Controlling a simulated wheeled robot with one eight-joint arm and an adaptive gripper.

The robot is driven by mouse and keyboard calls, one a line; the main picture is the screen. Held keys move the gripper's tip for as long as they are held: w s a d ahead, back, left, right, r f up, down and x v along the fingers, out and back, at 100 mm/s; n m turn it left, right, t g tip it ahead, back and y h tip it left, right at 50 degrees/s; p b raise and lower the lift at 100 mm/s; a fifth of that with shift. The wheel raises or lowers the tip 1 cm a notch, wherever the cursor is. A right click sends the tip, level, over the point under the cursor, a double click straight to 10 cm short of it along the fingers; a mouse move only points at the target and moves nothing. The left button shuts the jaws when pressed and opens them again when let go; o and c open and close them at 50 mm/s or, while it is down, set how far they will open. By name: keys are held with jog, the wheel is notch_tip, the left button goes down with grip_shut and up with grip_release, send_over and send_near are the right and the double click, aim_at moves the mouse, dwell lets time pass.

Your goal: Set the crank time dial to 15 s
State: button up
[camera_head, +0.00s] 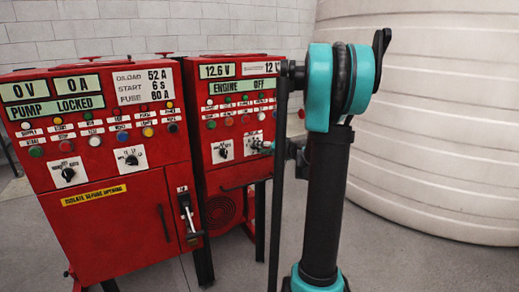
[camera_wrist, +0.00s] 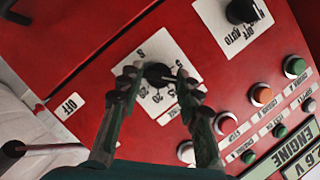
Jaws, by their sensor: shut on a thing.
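The crank time dial is a black knob (camera_wrist: 158,74) on a white square plate (camera_wrist: 146,46) with printed numbers, on the red engine cabinet (camera_head: 228,107). In the wrist view the plate appears upside down and tilted. My gripper (camera_wrist: 157,79) has its two fingers on opposite sides of the knob, shut on it. The fingers cover parts of the scale, and I cannot tell which number the knob points to. In the head view my gripper (camera_head: 262,147) reaches the dial plate (camera_head: 253,138) from the right, and the knob is hidden there.
An OFF/AUTO selector knob (camera_wrist: 243,11) is beside the dial; it also shows in the head view (camera_head: 222,152). Several coloured buttons and lamps (camera_wrist: 262,94) are close by. The red pump cabinet (camera_head: 98,215) stands at left. A large pale tank (camera_head: 435,110) stands at right.

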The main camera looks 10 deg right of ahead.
jog(key=shift+c, duration=0.9)
jog(key=m, duration=0.1)
jog(key=m+y, duration=0.1)
jog(key=shift+d+f+m, duration=0.1)
jog(key=shift+f+m, duration=0.05)
jog(key=shift+m, duration=0.15)
jog(key=shift+f+m+t+y, duration=0.1)
jog(key=shift+m+t+y, duration=0.65)
jog(key=shift+m, duration=1.05)
jog(key=o, duration=1.2)
jog(key=shift+c, duration=0.2)
